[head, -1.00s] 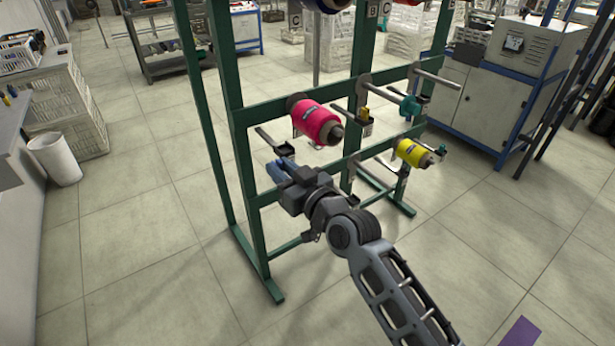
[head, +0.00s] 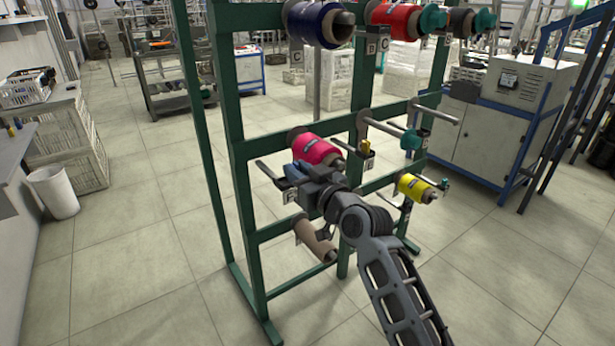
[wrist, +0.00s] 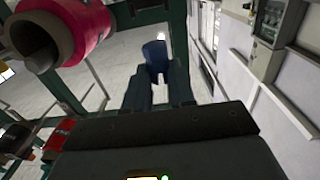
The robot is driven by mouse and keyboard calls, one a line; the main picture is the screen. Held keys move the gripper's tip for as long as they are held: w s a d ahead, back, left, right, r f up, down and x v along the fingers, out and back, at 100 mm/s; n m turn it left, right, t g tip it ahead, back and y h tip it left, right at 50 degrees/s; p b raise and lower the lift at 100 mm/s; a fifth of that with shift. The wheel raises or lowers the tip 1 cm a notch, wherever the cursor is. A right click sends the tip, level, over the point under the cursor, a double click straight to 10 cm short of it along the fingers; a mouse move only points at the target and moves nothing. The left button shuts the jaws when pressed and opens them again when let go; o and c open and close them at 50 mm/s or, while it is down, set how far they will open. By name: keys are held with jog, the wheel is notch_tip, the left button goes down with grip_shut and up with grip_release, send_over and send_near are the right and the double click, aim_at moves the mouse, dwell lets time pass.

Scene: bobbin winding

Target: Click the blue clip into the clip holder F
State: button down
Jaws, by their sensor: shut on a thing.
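The blue clip (wrist: 155,54) is between my gripper's fingers in the wrist view and sticks out beyond their tips. In the head view my gripper (head: 300,175) is in front of the green rack, beside the lower left of the pink spool, and hides part of it. My gripper is shut on the clip, clear of the spool in the wrist view. A small label plate (head: 289,195) sits just below my gripper on the rack; its letter is too small to read. I cannot tell which holder is F.
The green rack (head: 238,150) carries the pink spool (head: 316,150), a yellow spool (head: 416,188), a brown bare core (head: 314,240) low down, and blue and red spools on top. Bare rods (head: 436,113) stick out towards me.

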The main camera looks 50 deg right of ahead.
aim_at(288, 185)
jog(key=shift+x, duration=0.8)
jog(key=shift+w, duration=0.1)
jog(key=shift+x, duration=1.4)
jog(key=shift+f+b, duration=0.25)
jog(key=shift+b, duration=0.2)
jog(key=shift+f+b, duration=0.35)
jog(key=shift+f+b, duration=1.1)
jog(key=shift+f, duration=0.05)
jog(key=shift+r, duration=0.1)
jog(key=c, duration=0.9)
grip_release()
